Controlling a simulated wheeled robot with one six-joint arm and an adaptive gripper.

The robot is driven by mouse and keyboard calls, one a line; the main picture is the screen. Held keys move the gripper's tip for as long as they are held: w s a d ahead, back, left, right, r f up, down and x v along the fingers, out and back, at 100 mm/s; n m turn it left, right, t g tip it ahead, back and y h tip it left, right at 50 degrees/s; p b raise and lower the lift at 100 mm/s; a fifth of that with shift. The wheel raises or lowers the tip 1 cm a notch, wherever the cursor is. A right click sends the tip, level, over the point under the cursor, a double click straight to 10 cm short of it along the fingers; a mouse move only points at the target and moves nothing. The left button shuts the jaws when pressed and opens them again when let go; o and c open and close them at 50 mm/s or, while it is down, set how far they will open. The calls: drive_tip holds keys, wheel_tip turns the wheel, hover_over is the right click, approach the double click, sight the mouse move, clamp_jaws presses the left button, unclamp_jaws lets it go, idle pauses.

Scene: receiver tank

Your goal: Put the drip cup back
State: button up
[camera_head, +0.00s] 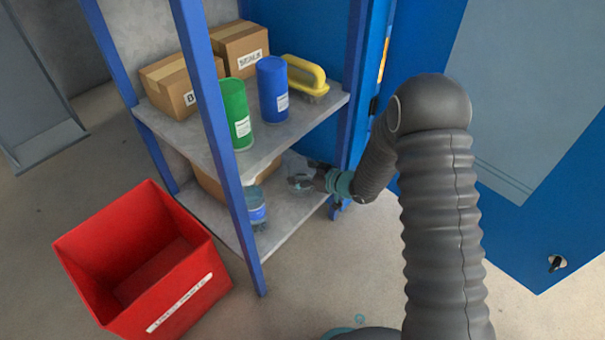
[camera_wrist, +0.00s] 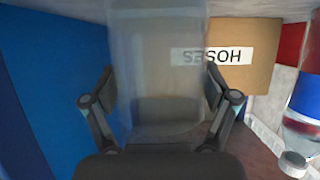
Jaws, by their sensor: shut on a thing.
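The drip cup (camera_wrist: 160,60) is a clear, see-through cup that fills the upper middle of the wrist view. My gripper (camera_wrist: 160,105) has a finger on each side of it and is shut on it. In the head view my gripper (camera_head: 318,181) reaches in over the lower shelf (camera_head: 290,215) of the blue rack from the right. The cup (camera_head: 298,183) shows there faintly at the fingertips. I cannot tell whether the cup touches the shelf.
A clear bottle with a blue label (camera_head: 255,210) stands on the lower shelf, with a HOSES box (camera_wrist: 235,75) behind. The upper shelf holds boxes, a green canister (camera_head: 236,113), a blue canister (camera_head: 272,90) and a yellow-handled brush (camera_head: 305,77). A red bin (camera_head: 150,265) stands at left.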

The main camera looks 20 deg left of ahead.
drive_tip(key=o, duration=1.2)
